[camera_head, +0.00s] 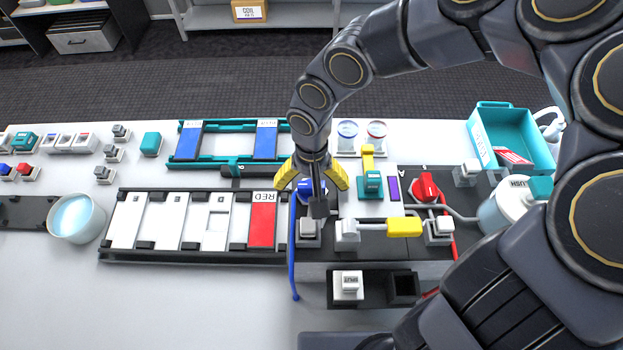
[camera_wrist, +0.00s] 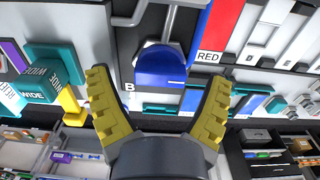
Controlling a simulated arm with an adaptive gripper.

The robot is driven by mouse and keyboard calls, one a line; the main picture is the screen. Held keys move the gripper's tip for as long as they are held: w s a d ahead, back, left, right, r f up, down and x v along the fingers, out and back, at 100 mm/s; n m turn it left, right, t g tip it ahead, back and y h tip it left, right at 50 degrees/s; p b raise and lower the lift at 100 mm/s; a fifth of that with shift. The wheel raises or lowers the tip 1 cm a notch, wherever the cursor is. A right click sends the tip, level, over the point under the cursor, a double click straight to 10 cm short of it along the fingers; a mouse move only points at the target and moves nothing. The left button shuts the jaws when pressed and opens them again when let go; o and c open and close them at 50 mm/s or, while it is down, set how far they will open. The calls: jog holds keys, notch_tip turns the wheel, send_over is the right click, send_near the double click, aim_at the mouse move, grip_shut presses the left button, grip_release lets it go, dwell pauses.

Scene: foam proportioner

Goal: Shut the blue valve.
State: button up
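In the head view the blue valve (camera_head: 304,188) is mostly hidden behind my wrist and gripper. My gripper (camera_head: 311,186) points down over it, with its yellow fingers spread to either side. In the wrist view my gripper (camera_wrist: 159,80) is open and empty. I cannot tell whether a finger touches the knob.
A red valve (camera_head: 426,186) sits to the right on the same dark panel. Between them stands a white unit with a teal block (camera_head: 371,184) and a yellow upright. A blue hose (camera_head: 294,255) hangs at the panel's left. White and red plates (camera_head: 263,221) lie in a rack to the left.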

jog(key=c, duration=0.9)
jog(key=shift+c, duration=0.2)
jog(key=shift+n, duration=0.4)
jog(key=n, duration=0.3)
jog(key=shift+n, duration=0.3)
jog(key=n, duration=0.4)
jog(key=shift+n, duration=0.3)
jog(key=n, duration=0.4)
jog(key=shift+n, duration=2.5)
